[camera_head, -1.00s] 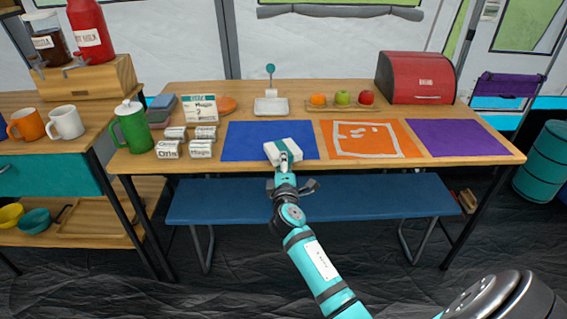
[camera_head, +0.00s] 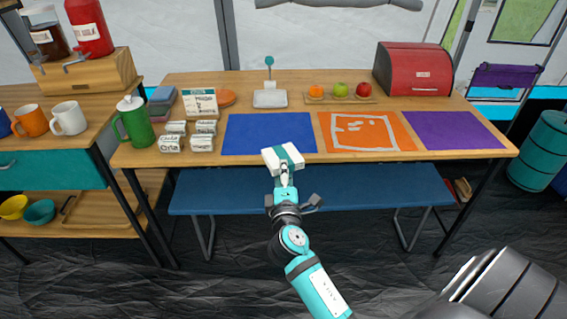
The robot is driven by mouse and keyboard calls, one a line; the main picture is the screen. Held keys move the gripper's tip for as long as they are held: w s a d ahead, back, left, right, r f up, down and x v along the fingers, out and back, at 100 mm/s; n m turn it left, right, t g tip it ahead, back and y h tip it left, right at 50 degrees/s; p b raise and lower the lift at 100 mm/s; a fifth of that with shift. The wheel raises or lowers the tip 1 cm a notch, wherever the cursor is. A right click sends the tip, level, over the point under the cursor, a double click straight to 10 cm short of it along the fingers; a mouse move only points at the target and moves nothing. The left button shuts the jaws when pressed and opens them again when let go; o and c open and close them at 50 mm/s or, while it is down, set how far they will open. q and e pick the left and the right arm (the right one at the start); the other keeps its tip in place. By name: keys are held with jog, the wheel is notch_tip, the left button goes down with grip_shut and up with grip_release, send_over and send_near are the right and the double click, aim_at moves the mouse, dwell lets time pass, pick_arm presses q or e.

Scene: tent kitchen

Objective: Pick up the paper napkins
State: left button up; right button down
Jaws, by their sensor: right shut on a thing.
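The paper napkins (camera_head: 270,157) are a white stack with a teal band, in the middle of the head view. My right gripper (camera_head: 285,170) is shut on the stack and holds it at the front edge of the table, over or just before the blue mat's near edge. The gripper's fingers are partly hidden by the wrist. The blue mat (camera_head: 268,128) lies flat on the wooden table (camera_head: 330,88) and looks bare. My left gripper does not show.
An orange mat (camera_head: 405,139) and a purple mat (camera_head: 455,130) lie to the right. Several small labelled packs (camera_head: 171,144) and a green pitcher (camera_head: 134,124) stand at left. A red bread box (camera_head: 413,68) and a fruit board (camera_head: 372,98) are behind. A blue bench (camera_head: 370,184) stands in front.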

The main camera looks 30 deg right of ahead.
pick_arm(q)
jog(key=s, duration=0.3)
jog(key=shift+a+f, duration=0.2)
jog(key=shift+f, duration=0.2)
pick_arm(e)
jog(key=s+a, duration=0.1)
jog(key=s+r, duration=0.1)
jog(key=s, duration=0.1)
jog(key=shift+a+r, duration=0.15)
jog(key=shift+a, duration=0.2)
